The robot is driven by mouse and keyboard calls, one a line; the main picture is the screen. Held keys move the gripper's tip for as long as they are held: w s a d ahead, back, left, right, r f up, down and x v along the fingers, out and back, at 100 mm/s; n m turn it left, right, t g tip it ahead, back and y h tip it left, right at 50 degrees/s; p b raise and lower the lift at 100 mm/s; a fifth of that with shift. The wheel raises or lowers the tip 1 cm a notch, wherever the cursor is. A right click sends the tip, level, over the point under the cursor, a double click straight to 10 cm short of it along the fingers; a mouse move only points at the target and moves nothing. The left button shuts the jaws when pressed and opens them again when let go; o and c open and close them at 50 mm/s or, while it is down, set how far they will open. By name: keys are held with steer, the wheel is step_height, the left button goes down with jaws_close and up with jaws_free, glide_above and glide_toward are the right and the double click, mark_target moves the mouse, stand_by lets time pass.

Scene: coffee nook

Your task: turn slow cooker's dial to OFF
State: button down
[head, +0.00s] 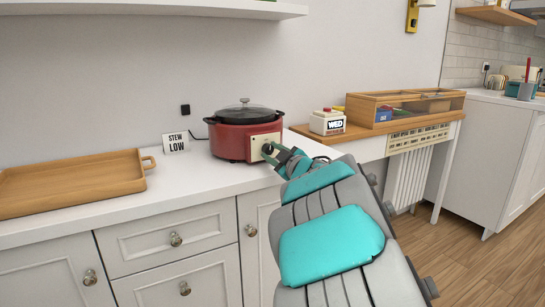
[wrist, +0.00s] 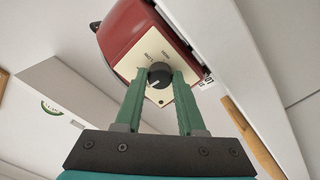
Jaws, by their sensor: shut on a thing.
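The red slow cooker (head: 232,135) with a dark glass lid stands on the white counter. Its cream control panel faces my gripper and also shows in the wrist view (wrist: 146,50). The black dial (wrist: 159,76) sits on that panel, with a pale pointer mark toward its lower left in the wrist view. My gripper (head: 269,150) is shut on the dial, with one green finger on each side of it; the fingers also show in the wrist view (wrist: 158,92). Small lettering on the panel is too blurred to read fully. In the head view the gripper partly hides the dial.
A "STEW LOW" card (head: 176,142) stands left of the cooker, and a wooden tray (head: 70,182) lies further left. A block marked "WED" (head: 327,122) and a wooden organiser (head: 405,104) stand to the right. The counter in front of the cooker is clear.

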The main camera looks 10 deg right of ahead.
steer(key=shift+f+n, duration=0.1)
steer(key=shift+n, duration=0.6)
steer(key=shift+n+b, duration=0.3)
steer(key=c, duration=0.5)
jaws_free()
steer(key=shift+s, duration=0.15)
steer(key=shift+v, duration=3.8)
steer(key=shift+d, duration=0.1)
